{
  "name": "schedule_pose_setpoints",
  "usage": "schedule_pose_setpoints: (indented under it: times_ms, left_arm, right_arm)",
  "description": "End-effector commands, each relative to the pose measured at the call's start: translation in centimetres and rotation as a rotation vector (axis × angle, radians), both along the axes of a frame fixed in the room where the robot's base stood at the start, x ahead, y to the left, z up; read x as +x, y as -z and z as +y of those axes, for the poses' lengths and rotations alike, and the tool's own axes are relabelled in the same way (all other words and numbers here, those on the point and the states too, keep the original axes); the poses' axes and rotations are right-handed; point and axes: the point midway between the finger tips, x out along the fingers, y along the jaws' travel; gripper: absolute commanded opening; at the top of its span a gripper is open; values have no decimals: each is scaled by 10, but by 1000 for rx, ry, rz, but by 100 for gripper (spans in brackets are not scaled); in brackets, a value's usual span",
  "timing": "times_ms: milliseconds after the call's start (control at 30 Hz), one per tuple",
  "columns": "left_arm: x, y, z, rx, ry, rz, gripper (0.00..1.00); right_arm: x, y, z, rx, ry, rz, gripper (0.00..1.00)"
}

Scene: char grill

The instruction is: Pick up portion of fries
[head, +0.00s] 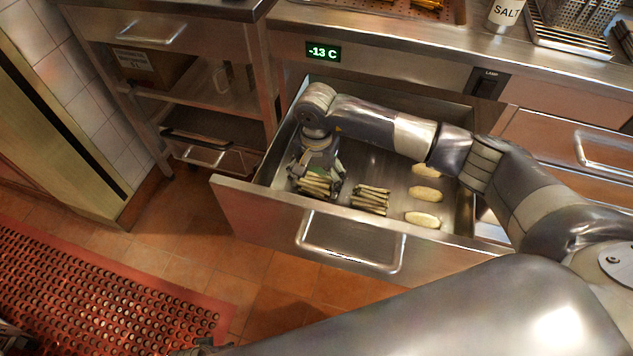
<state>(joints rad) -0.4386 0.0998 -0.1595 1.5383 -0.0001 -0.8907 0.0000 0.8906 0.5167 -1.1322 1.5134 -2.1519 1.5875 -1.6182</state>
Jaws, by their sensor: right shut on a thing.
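An open metal freezer drawer (275,195) holds portions of fries. My right gripper (318,172) reaches down into the drawer's left side. It is shut on a portion of fries (316,186), a small bundle of pale sticks. The gripper hides part of this bundle, and I cannot tell whether it still touches the drawer floor. A second portion of fries (370,199) lies to the right, apart from the gripper.
Several pale oval pieces (423,219) lie in the drawer's right part. The drawer's front handle (350,243) sticks out. A salt container (505,14) stands on the counter. A red perforated mat (100,290) covers the floor at left.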

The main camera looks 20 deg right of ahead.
Motion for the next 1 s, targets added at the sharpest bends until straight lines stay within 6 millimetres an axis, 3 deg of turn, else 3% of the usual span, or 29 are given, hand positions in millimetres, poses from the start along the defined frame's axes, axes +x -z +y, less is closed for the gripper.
schedule_pose_setpoints:
  times_ms: [267,700,1000]
  left_arm:
    - [-4,1,0,0,0,5,40]
    - [-11,16,2,3,5,10,40]
    - [-13,20,2,2,6,10,40]
  right_arm:
    - [0,-4,0,-1,0,-1,50]
    - [1,-82,0,0,-1,-3,50]
    - [0,-100,0,-1,1,1,50]
